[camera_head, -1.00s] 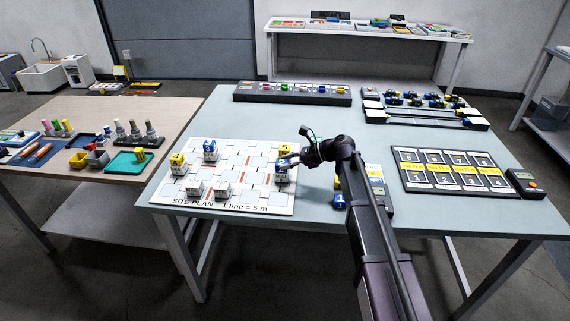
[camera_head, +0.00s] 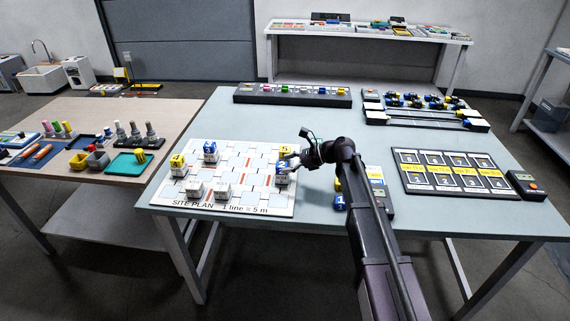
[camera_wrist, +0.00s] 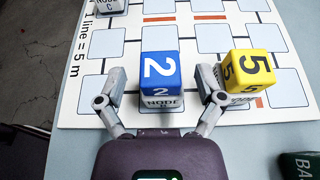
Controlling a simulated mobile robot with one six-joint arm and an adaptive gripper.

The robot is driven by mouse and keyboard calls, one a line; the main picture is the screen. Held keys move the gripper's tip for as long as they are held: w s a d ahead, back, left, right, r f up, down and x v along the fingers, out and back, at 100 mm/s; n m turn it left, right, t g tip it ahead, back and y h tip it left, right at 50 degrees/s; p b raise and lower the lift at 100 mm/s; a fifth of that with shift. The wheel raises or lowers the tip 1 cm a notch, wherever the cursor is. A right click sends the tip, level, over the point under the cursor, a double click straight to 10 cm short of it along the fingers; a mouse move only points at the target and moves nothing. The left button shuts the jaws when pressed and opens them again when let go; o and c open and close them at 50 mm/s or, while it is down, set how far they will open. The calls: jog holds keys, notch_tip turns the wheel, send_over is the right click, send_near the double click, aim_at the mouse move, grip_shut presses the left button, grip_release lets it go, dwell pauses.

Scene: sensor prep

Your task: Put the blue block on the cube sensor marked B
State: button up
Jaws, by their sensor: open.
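A blue block marked 2 (camera_wrist: 160,72) sits on a white cube sensor (camera_wrist: 161,103) labelled NODE, its letter partly hidden. In the head view this blue block (camera_head: 283,167) is at the right side of the site plan. My gripper (camera_wrist: 161,80) is open, with one finger on each side of the blue block; finger contact is unclear. In the head view my gripper (camera_head: 292,159) is at that block. Another blue block (camera_head: 210,147) sits on a white cube at the upper left of the plan. A blue block marked 1 (camera_head: 340,201) stands right of the plan.
A yellow block marked 5 (camera_wrist: 248,69) stands close to my right finger, on another sensor. A yellow block (camera_head: 178,159) and white cubes (camera_head: 222,191) are elsewhere on the site plan (camera_head: 245,205). A panel of numbered slots (camera_head: 455,170) lies on the right.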

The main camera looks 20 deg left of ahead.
jog(key=shift+r, duration=0.15)
jog(key=shift+w+d+r, duration=0.1)
jog(key=shift+d+r, duration=0.05)
jog(key=shift+d, duration=0.15)
jog(key=p+v, duration=0.4)
jog(key=v, duration=0.7)
jog(key=shift+p, duration=0.4)
jog(key=shift+d, duration=0.2)
